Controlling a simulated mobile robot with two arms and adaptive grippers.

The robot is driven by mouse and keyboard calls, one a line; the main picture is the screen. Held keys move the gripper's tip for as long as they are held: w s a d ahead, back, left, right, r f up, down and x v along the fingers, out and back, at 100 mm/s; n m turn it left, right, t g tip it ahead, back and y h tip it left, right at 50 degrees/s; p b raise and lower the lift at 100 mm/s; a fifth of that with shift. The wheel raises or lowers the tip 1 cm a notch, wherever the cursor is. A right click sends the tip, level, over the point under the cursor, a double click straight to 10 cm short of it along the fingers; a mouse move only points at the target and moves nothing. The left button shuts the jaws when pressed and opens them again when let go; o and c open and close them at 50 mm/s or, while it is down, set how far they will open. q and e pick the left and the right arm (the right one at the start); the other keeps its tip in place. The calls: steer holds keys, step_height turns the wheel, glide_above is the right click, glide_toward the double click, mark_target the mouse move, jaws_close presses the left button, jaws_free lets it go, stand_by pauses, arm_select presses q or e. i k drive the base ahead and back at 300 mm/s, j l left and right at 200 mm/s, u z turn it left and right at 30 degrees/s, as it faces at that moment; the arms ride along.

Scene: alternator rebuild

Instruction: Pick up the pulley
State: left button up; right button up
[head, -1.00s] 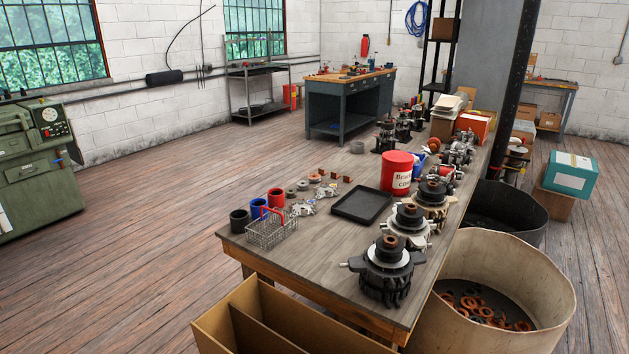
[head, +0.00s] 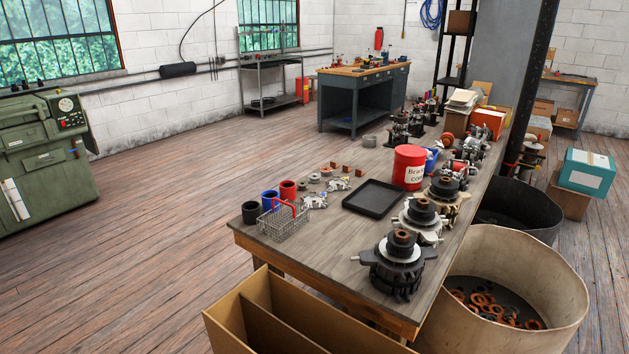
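Neither of my grippers is in the head view. I cannot tell for sure which part is the pulley. A small grey round part (head: 369,140) sits alone near the far left edge of the long workbench (head: 330,248). Small grey ring-like parts (head: 314,178) lie among copper-coloured pieces (head: 345,168) behind the cups. Several alternator assemblies stand along the right side of the bench. The nearest (head: 397,266) is black with a pale disc and a copper-brown top, and similar ones (head: 418,217) stand behind it.
A black tray (head: 373,199), a red bucket (head: 408,168), a wire basket (head: 284,222) and black, blue and red cups (head: 251,212) stand on the bench. A divided cardboard box (head: 290,320) and a large bin (head: 520,275) stand at its near end. The wooden floor at left is open.

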mark_target(301, 186)
steer(key=i+j+u, duration=0.15)
steer(key=j, duration=0.25)
steer(key=i+j+u, duration=0.2)
steer(key=j, duration=0.2)
steer(key=i+j+u, duration=0.15)
steer(key=j, duration=0.25)
steer(key=i+j+u, duration=0.85)
steer(key=i, duration=0.15)
steer(key=i+z, duration=0.2)
steer(key=i, duration=0.25)
steer(key=i+j+z, duration=0.2)
steer(key=i, duration=0.3)
steer(key=i+l+z, duration=0.15)
steer(key=z, duration=0.35)
steer(key=i+z, duration=0.35)
steer(key=z, duration=0.15)
steer(key=i+z, duration=0.25)
steer(key=z, duration=0.25)
steer(key=i+j+z, duration=0.2)
steer(key=z, duration=0.3)
